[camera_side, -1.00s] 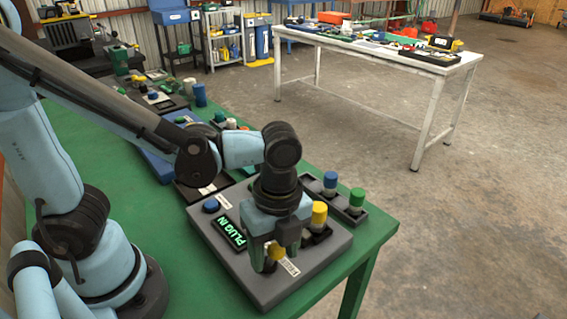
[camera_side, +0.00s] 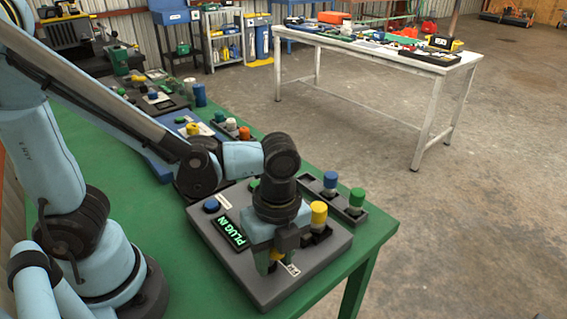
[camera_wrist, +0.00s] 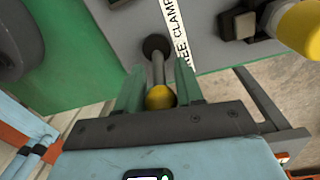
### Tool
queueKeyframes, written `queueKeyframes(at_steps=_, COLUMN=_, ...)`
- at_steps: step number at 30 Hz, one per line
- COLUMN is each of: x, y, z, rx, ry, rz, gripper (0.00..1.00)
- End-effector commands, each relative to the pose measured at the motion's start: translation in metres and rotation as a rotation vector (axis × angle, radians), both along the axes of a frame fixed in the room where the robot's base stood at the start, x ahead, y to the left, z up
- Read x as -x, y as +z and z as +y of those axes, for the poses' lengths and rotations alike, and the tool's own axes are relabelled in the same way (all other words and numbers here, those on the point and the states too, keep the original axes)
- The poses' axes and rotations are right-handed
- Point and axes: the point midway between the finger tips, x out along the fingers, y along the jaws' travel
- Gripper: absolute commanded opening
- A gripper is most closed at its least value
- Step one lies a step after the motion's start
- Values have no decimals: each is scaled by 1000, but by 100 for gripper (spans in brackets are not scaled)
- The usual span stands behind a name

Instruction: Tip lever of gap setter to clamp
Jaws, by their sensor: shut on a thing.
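The gap setter is a grey slab (camera_side: 240,283) on the green bench. Its lever (camera_wrist: 158,66) is a metal rod with a yellow ball knob (camera_wrist: 160,97), rising from a dark round pivot beside a white label reading "...REE CLAMP". My gripper (camera_wrist: 159,88) is shut on the lever, with one green finger on each side of the rod and knob. In the side view my gripper (camera_side: 269,266) is low over the slab's front part and hides most of the lever. The slab's display (camera_side: 235,232) reads "PLUG IN" in green.
A blue button (camera_side: 211,206) and a yellow cylinder (camera_side: 319,213) are on the slab. A dark tray with a blue-topped peg (camera_side: 330,181) and a green-topped peg (camera_side: 356,198) lies behind it. More devices line the bench at the back left.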

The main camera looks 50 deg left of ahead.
Motion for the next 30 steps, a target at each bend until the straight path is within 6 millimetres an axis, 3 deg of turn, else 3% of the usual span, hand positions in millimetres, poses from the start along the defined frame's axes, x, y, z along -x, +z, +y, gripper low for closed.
queueKeyframes(at_steps=13, x=0, y=1, z=5, rx=75, ry=5, rz=3, gripper=0)
queueKeyframes(at_steps=30, x=-1, y=3, z=27, rx=504, ry=7, rz=-1, gripper=0)
